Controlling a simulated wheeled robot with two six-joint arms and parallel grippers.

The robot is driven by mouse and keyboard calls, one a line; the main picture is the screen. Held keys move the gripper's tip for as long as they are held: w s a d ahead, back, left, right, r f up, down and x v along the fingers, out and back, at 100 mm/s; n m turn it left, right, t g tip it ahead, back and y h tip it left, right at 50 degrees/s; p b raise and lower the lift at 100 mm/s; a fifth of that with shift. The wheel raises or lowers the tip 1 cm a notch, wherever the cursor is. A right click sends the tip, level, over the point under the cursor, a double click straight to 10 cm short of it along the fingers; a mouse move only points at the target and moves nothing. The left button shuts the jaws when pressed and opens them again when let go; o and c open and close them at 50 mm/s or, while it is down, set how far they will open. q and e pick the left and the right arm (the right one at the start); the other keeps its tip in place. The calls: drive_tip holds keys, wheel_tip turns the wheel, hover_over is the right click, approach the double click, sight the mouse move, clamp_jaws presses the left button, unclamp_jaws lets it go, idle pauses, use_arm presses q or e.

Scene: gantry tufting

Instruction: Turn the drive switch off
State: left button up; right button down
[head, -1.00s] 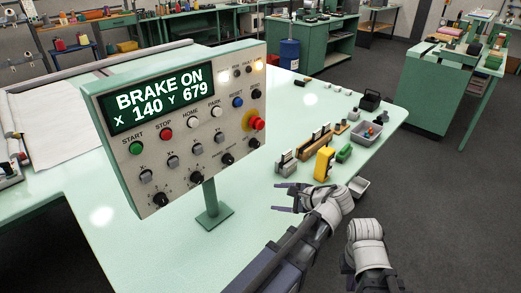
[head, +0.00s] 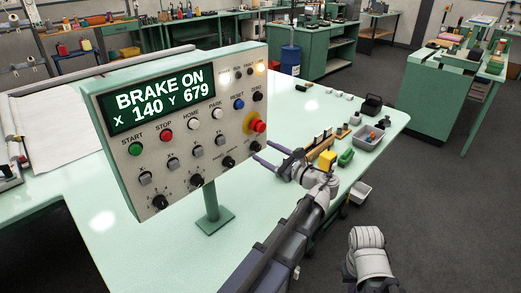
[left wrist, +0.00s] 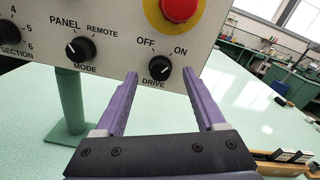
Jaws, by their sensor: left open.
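The drive switch (left wrist: 159,66) is a black round knob on the panel, between the labels OFF and ON. Its white mark seems turned to the ON side, but it is small. In the head view the drive switch (head: 228,162) is at the panel's lower right. My left gripper (head: 262,152) is open, just right of the panel's lower right corner. In the left wrist view its purple fingers (left wrist: 159,76) point at the panel, one on each side of the knob. No contact is clear. My right gripper does not show; only part of that arm does.
The control panel (head: 180,150) stands on a post on the green table (head: 270,205); its display reads BRAKE ON. A red stop button (left wrist: 180,8) sits just above the drive switch. The mode knob (left wrist: 80,50) is to its left. Blocks and a grey tray (head: 368,138) are on the right.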

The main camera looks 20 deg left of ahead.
sight(256, 147)
use_arm(q)
drive_tip(key=shift+x, duration=1.45)
clamp_jaws()
